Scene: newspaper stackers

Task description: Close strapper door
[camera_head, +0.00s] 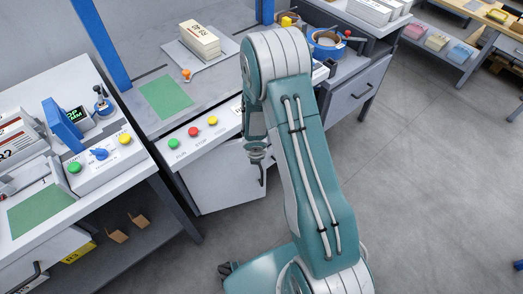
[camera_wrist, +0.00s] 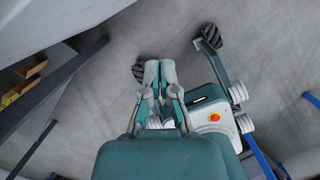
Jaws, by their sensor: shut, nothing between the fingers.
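The strapper door (camera_head: 222,184) is a pale grey-white panel below the front edge of the middle machine, left of my arm in the head view. A dark vertical handle shows by its right edge, just below my gripper. My arm hides the right side of the opening, so I cannot tell how far the door stands open. My gripper (camera_head: 256,153) points down in front of the door's upper right part; contact cannot be made out. In the wrist view my gripper (camera_wrist: 160,72) has its fingers together and empty. A pale panel (camera_wrist: 50,25) fills that view's upper left corner.
The machine's front carries green, red and yellow buttons (camera_head: 193,131). A paper stack (camera_head: 199,40) lies on its top. A control bench (camera_head: 108,156) with a lower shelf stands at left. A drawer cabinet (camera_head: 350,95) is at right. Grey floor (camera_head: 430,180) is open at right.

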